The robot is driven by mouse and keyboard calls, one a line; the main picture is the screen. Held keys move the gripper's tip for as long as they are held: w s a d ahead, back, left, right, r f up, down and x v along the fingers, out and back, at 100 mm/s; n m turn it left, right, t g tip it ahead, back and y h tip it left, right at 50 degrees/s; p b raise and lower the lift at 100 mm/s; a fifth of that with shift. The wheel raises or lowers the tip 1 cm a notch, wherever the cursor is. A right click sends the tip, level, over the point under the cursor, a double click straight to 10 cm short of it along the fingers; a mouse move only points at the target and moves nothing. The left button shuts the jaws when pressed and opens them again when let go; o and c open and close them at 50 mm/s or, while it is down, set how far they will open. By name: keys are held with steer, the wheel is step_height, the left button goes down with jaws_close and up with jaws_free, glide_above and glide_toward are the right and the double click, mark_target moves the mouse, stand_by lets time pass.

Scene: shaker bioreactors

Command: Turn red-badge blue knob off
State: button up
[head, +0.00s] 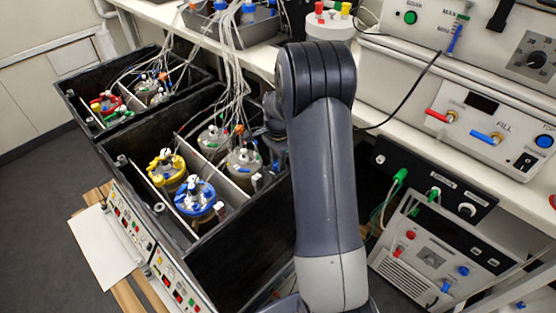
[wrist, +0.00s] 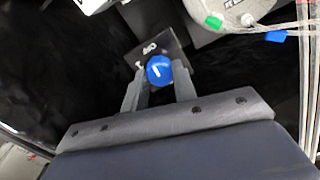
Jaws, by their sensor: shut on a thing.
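In the wrist view a round blue knob (wrist: 159,69) with a white line on its face sits at a small dark plate (wrist: 150,46) with white marking. The white line slants. My gripper (wrist: 159,78) has one finger on each side of the knob and is shut on it. I see no red badge beside this knob; the fingers may cover part of the plate. In the head view my arm hides the gripper and this knob.
Black open boxes (head: 104,154) hold vessels with yellow (head: 165,168), blue (head: 196,197) and red (head: 105,102) tops. Tubes run up from them. Instrument panels (head: 490,125) stand on the right. A grey vessel top with green (wrist: 214,22) and blue caps is close by in the wrist view.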

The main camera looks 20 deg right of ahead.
stand_by(0.3)
steer(key=o, duration=1)
step_height(320, 180, up, 11)
steer(key=shift+f, duration=0.1)
step_height(320, 180, down, 11)
steer(key=shift+r, duration=0.1)
stand_by(0.5)
steer(key=shift+r, duration=0.1)
